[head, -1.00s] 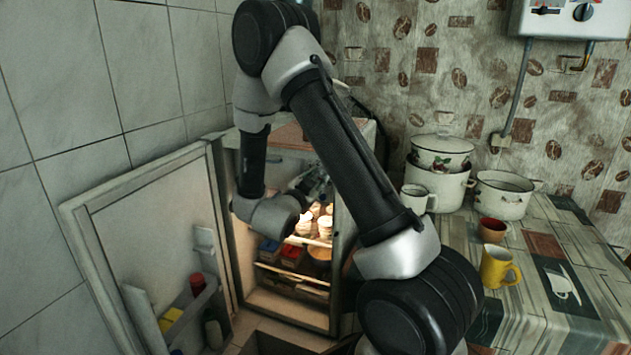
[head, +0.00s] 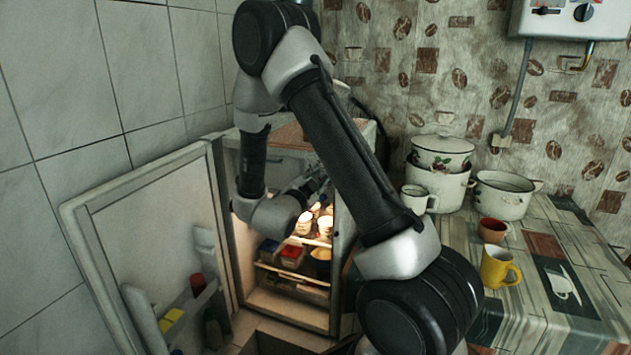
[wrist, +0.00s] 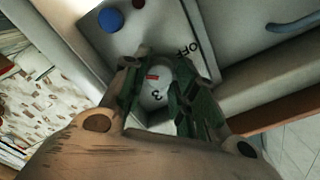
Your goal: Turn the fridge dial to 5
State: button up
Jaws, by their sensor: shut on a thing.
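The fridge (head: 290,300) stands open, with its white door (head: 150,240) swung out to the left. In the wrist view the white dial (wrist: 155,90) shows a red mark and a digit that looks like 3. Black "OFF" lettering is printed on the pale panel (wrist: 215,25) beside it. My gripper (wrist: 165,85) is shut on the dial, with its green-padded fingers on either side of it. The fingers hide much of the dial's edge and any other digits. In the head view my arm reaches into the upper fridge, and the dial is hidden there.
Food tubs (head: 303,222) and boxes sit on the lit shelves below my gripper. A blue round knob (wrist: 110,19) is near the dial.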

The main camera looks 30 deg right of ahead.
jog(key=o, duration=1)
jog(key=v, duration=1.2)
